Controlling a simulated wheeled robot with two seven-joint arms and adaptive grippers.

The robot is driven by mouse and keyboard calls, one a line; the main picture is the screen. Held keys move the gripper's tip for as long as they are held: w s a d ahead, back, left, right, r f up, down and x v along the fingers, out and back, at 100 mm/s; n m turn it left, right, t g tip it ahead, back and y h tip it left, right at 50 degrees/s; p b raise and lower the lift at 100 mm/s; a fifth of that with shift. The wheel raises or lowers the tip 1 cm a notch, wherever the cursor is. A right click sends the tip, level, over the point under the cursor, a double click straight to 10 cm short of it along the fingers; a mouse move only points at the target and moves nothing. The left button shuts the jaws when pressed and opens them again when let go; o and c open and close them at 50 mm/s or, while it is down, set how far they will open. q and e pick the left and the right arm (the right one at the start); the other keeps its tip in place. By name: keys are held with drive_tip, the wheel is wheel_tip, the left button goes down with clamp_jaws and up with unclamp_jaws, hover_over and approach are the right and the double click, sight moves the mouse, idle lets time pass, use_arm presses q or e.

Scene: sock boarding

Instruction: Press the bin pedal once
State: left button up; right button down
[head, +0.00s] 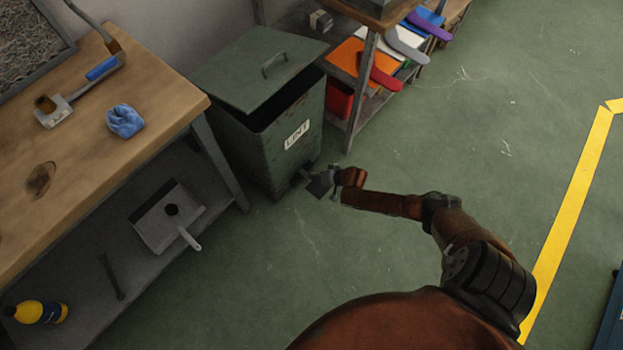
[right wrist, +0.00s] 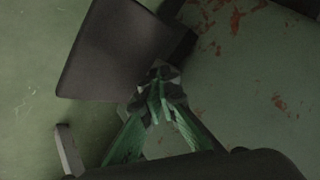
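The green metal bin (head: 255,150), labelled LINT, stands on the floor beside the workbench. Its lid (head: 262,68) is raised at the front, with a dark gap below it. The pedal (head: 320,184) is a dark flat plate low at the bin's front. It also shows in the right wrist view as a dark plate (right wrist: 115,50). My right gripper (head: 336,180) is down at the pedal, and its fingers (right wrist: 158,82) are together with nothing seen between them. The fingertips overlap the plate's edge in view; I cannot tell how firmly they touch. My left gripper is not in view.
A wooden workbench (head: 90,160) at left bears a blue cloth (head: 124,120); a dustpan (head: 168,218) lies on its lower shelf. A shelf unit (head: 362,88) with coloured sock boards stands behind the bin. The green floor (head: 480,120) right of the bin is clear.

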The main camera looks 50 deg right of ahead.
sight(316, 181)
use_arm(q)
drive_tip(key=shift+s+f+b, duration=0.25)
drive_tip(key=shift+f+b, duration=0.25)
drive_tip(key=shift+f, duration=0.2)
use_arm(e)
drive_tip(key=shift+s+f, duration=0.35)
drive_tip(key=shift+f, duration=0.4)
drive_tip(key=shift+s+f, duration=0.35)
drive_tip(key=shift+f, duration=0.4)
drive_tip(key=shift+r, duration=0.1)
drive_tip(key=shift+w+r+p, duration=0.2)
drive_tip(key=shift+r+p, duration=0.8)
drive_tip(key=shift+r, duration=0.55)
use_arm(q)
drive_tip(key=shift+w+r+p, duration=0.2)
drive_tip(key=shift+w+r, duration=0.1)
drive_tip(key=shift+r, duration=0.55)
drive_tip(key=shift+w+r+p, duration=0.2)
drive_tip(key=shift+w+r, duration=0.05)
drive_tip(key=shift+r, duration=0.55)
use_arm(e)
drive_tip(key=shift+w+r, duration=0.25)
drive_tip(key=shift+r, duration=0.5)
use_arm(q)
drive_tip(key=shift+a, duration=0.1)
